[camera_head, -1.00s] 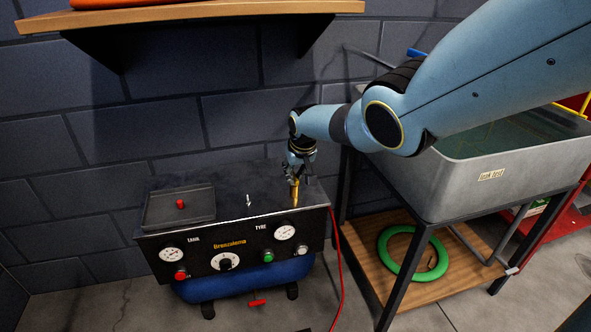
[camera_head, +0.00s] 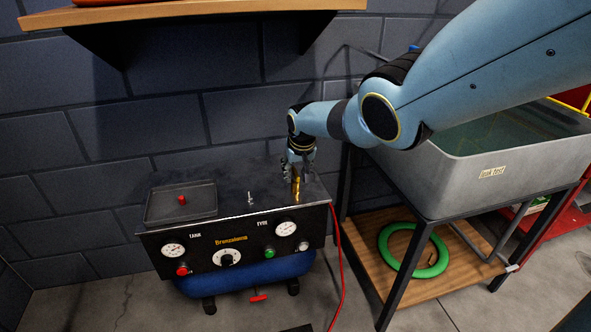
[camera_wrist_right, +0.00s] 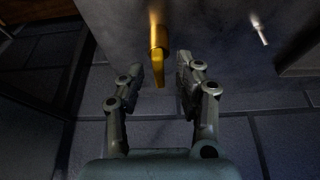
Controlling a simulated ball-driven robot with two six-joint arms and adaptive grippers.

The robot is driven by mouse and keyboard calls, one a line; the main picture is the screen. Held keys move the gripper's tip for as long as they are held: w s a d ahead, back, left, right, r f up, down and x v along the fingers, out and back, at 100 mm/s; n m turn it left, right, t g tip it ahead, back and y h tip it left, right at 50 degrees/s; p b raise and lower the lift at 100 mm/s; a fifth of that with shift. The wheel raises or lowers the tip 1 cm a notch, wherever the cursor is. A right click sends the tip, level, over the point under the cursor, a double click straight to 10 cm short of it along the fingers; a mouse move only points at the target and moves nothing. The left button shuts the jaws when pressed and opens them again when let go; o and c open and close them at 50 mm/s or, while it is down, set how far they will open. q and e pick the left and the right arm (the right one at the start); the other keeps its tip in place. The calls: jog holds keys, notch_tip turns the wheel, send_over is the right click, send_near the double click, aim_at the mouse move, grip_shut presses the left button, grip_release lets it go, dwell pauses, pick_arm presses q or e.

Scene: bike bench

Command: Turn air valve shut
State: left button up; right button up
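A brass-yellow valve with a lever (camera_head: 297,188) stands on the top right of the black compressor box (camera_head: 215,236). It shows larger in the right wrist view (camera_wrist_right: 157,52), where the lever's narrow end points down toward the space between my fingers. My right gripper (camera_head: 297,170) is at the valve from above and behind. In the right wrist view my right gripper (camera_wrist_right: 164,85) is open, with one finger on each side of the lever's end and a visible gap to both. Part of the valve is hidden by the fingers in the head view. My left gripper is out of view.
A small silver toggle (camera_head: 251,198) and a tray with a red knob (camera_head: 182,200) are on the box top. A red hose (camera_head: 341,262) hangs at its right. A grey water tank (camera_head: 480,180) stands right. A wooden shelf (camera_head: 215,12) is above.

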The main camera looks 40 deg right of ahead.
jog(key=shift+s+r, duration=0.1)
jog(key=shift+r, duration=0.55)
jog(key=v, duration=1.1)
jog(key=shift+s+a, duration=0.15)
jog(key=shift+s, duration=0.05)
jog(key=shift+f, duration=0.1)
